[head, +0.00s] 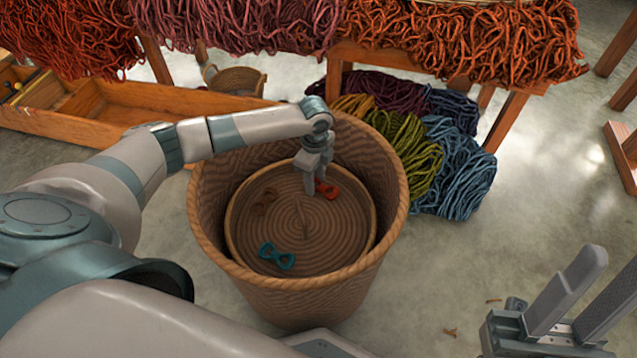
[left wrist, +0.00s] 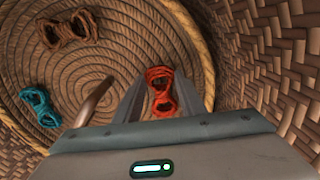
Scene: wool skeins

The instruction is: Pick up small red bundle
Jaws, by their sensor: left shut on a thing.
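The small red bundle (head: 329,190), a twisted figure-eight of yarn, is at the right of the round coiled tray (head: 234,222) inside the large woven basket (head: 203,240). My left gripper (head: 314,187) points down into the basket and is shut on the red bundle. In the left wrist view the red bundle (left wrist: 160,88) shows between the two fingers. I cannot tell whether it still touches the tray. My right gripper (head: 612,268) is open and empty at the lower right, outside the basket.
A teal bundle (head: 276,257) and a brown bundle (head: 265,200) lie on the same tray. A thin brown handle (left wrist: 97,100) stands close to my left fingers. Large skeins (head: 458,172) lie on the floor behind the basket, under a wool-covered bench.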

